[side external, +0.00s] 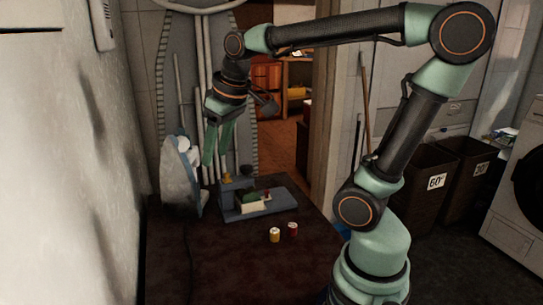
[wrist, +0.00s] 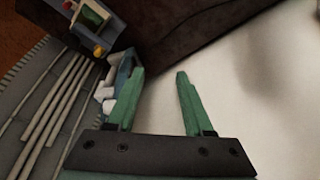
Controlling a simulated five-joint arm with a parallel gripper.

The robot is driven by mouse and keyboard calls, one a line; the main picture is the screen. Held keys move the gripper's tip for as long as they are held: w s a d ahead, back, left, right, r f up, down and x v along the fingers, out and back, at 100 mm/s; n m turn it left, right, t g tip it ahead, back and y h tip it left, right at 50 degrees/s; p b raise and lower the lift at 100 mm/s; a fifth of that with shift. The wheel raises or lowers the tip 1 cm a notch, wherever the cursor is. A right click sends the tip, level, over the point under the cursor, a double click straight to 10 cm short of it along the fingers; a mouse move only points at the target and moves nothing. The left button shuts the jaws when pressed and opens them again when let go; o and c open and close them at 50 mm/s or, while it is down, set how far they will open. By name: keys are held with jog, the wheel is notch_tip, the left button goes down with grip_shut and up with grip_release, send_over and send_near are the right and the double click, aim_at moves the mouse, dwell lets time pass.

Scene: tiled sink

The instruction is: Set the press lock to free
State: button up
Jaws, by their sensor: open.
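A press-like device (side external: 257,213) with a blue-grey base sits on the dark table. It carries a pale block, a green part and small red and yellow parts. It also shows at the upper left of the wrist view (wrist: 72,27), with a green piece in a pale frame and a yellow knob. I cannot tell which part is the lock or how it is set. My gripper (side external: 217,158) hangs above and to the left of the device, pointing down. Its green fingers (wrist: 160,73) are apart, with nothing between them.
A grey and white object like an upright iron (side external: 178,170) stands close to my gripper, left of the device. A yellow can (side external: 274,235) and a red can (side external: 292,229) stand in front of the device. A pale wall (side external: 70,170) borders the left. The table front (side external: 225,270) is mostly clear.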

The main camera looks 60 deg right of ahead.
jog(key=w+d+g, duration=0.2)
jog(key=w+d, duration=0.5)
jog(key=d, duration=0.1)
jog(key=m+g, duration=0.1)
jog(key=g, duration=0.1)
send_over(227, 174)
notch_tip(227, 174, down, 3)
jog(key=shift+y, duration=0.3)
notch_tip(227, 174, down, 12)
jog(key=shift+w+d+f, duration=0.1)
jog(key=shift+w+f, duration=0.05)
jog(key=shift+f, duration=0.05)
grip_shut()
dwell(0.6)
